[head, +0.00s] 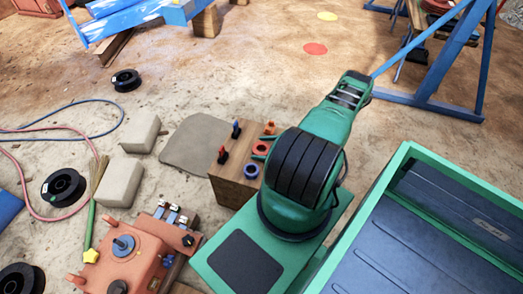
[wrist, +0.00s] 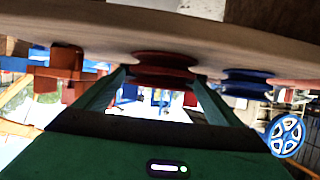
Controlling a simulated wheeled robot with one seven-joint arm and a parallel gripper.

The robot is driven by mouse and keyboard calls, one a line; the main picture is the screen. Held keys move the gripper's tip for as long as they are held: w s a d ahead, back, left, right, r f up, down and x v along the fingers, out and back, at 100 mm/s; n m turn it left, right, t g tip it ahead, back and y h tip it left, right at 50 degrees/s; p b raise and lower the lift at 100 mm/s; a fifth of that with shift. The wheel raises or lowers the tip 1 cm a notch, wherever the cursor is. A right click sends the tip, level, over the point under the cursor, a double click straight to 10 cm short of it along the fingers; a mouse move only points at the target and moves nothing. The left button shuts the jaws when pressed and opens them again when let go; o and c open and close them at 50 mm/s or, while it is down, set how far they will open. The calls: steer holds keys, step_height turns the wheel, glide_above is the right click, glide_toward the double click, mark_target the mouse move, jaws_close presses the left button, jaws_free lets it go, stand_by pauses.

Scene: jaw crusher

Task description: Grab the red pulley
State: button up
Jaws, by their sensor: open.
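The red pulley (head: 262,149) lies flat on top of a wooden block (head: 236,187) in the head view. In the wrist view, which looks upside down, the red pulley (wrist: 165,66) sits against the wooden surface (wrist: 225,35). My gripper (wrist: 163,78) is open, with one green finger on each side of the red pulley. I cannot tell whether either finger touches it. In the head view only small green parts of the fingers show beside the pulley; my arm hides the rest.
A blue pulley (head: 251,171) lies close to the red one and shows in the wrist view (wrist: 247,83). An orange part (head: 270,128) and red and blue pegs (head: 222,155) share the block. An orange machine (head: 128,250) and pale blocks (head: 120,182) stand left.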

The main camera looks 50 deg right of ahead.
steer(key=shift+w+f, duration=0.1)
steer(key=shift+w, duration=0.1)
steer(key=shift+c, duration=0.4)
steer(key=c, duration=2)
steer(key=shift+o, duration=0.2)
steer(key=shift+r, duration=0.25)
